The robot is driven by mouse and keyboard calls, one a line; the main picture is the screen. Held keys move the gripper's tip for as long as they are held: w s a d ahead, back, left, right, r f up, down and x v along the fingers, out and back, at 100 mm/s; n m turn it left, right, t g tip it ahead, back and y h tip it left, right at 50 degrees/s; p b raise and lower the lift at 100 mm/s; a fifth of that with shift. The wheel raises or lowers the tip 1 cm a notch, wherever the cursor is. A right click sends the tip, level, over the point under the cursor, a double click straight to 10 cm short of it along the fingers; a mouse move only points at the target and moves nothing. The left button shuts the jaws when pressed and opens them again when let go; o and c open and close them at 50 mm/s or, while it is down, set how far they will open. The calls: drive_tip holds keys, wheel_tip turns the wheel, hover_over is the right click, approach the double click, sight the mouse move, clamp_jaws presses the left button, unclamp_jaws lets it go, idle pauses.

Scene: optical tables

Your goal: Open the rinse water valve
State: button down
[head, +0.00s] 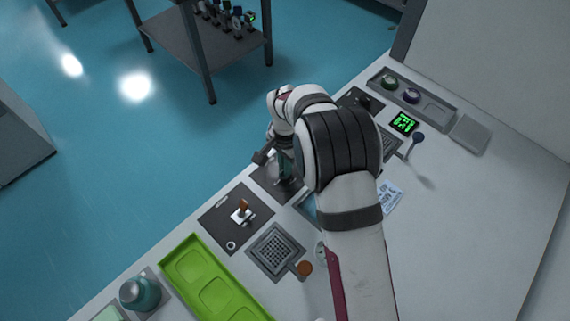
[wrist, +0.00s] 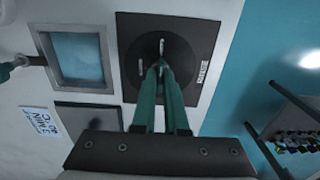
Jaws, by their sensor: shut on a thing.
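The valve plate is a dark panel with a round black disc (wrist: 135,50) and a small upright metal handle (wrist: 161,47), seen in the wrist view beside the water basin. Its side label is too small to read. My gripper (wrist: 160,68) has its teal fingers closed together at the tips on this handle. In the head view my gripper (head: 284,172) points down over the dark panel at the bench's front edge, and my arm hides part of it. The square basin (wrist: 112,62) holds blue water.
On the bench, a panel with an orange-handled lever (head: 243,207), a drain grid (head: 277,249), a green tray (head: 205,282) and a teal jar (head: 140,292) lie nearby. A green-lit display (head: 403,122) stands behind my arm. A side table (head: 186,40) stands across the open floor.

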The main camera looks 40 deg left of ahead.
drive_tip(key=c, duration=1)
unclamp_jaws()
drive_tip(key=shift+o, duration=0.2)
wheel_tip(320, 180, up, 16)
drive_tip(key=shift+f, duration=0.1)
